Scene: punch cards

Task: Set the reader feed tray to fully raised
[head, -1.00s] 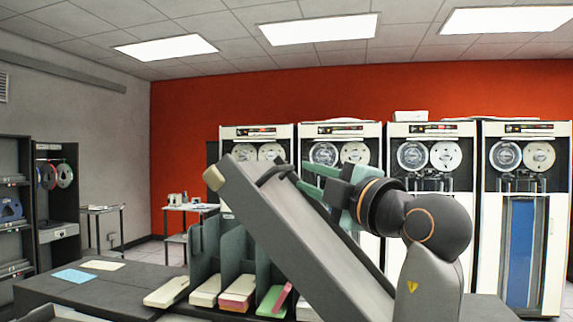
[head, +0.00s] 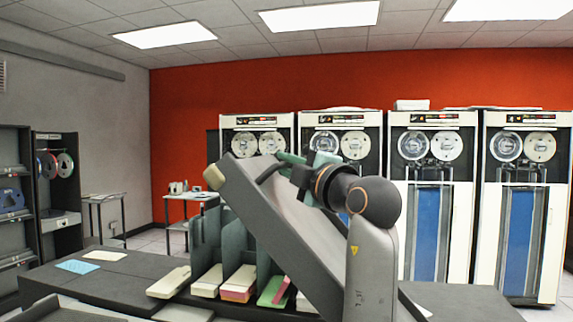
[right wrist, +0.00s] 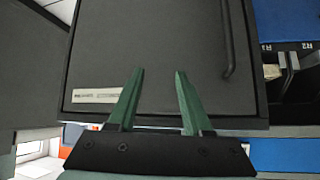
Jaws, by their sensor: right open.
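The reader feed tray (head: 275,205) is a long grey board that slopes steeply up to the left in the head view, with a tan knob (head: 214,177) at its upper end. A dark curved bar handle (head: 268,172) is near its top. My right gripper (head: 284,158) is beside that upper end, partly hidden by its own wrist. In the right wrist view its green fingers (right wrist: 158,75) are apart and empty over a dark panel (right wrist: 150,45) with a label. The bar handle (right wrist: 230,45) is right of the fingers, not between them. My left gripper is out of view.
Card stacks (head: 238,283) sit in upright grey-green dividers (head: 205,240) below the tray. Blue and cream cards (head: 78,266) lie on the dark desk (head: 120,288) at left, where there is free surface. Tape cabinets (head: 525,205) stand behind.

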